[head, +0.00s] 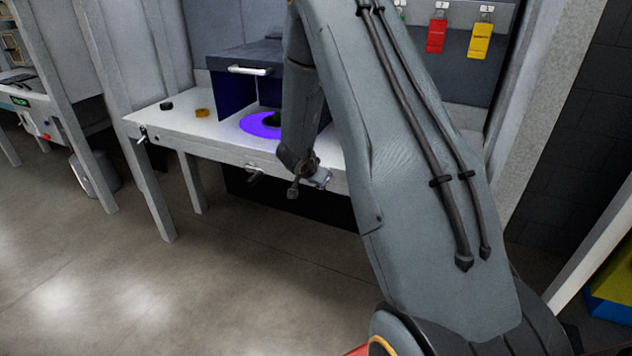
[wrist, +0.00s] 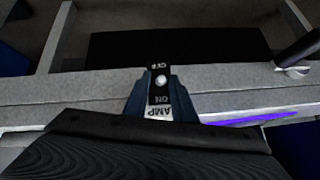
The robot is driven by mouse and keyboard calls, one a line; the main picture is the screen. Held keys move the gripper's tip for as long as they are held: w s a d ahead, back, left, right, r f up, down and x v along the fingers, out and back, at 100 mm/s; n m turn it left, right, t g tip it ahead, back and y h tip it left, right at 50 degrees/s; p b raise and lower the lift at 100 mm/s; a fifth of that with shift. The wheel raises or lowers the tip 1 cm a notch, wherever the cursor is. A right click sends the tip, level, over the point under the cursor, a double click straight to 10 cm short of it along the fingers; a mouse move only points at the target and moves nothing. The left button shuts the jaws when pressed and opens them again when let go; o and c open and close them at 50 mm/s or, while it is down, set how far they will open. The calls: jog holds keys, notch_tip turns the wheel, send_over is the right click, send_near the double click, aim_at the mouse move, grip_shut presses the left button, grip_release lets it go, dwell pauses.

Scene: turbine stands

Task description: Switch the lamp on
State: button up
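The lamp switch plate (wrist: 158,97) shows in the wrist view on the light front edge of the bench, its "OFF", "ON" and partly hidden "LAMP" lettering upside down. A small pale switch knob (wrist: 161,80) sits nearest "OFF". The blue fingers of my gripper (wrist: 162,92) stand apart on either side of the plate; contact with the knob cannot be told. In the head view my gripper (head: 318,178) is at the bench's front edge, and I cannot make out the switch there. A bright violet disc-shaped patch (head: 257,124) shows on the bench top.
The pale bench (head: 180,130) carries a dark hood (head: 245,55), a black piece (head: 166,106) and an orange piece (head: 202,113). A clamp-like handle (head: 253,173) juts from its front. Red (head: 436,36) and yellow (head: 480,42) tags hang behind.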

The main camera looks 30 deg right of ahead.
jog(key=shift+o, duration=0.3)
jog(key=v, duration=0.8)
jog(key=shift+f, duration=0.1)
jog(key=s+a+r+n+y, duration=0.25)
jog(key=s+a+n, duration=0.2)
jog(key=a, duration=0.35)
jog(key=s+a+r+n+y, duration=0.2)
jog(key=s+a+n+y, duration=0.15)
jog(key=s+a, duration=0.35)
jog(key=s+a+r+n+g, duration=0.1)
jog(key=s+n+g, duration=0.3)
jog(key=s, duration=1.3)
jog(key=shift+a+r+g, duration=0.3)
jog(key=shift+a+g, duration=0.1)
jog(key=shift+g, duration=0.2)
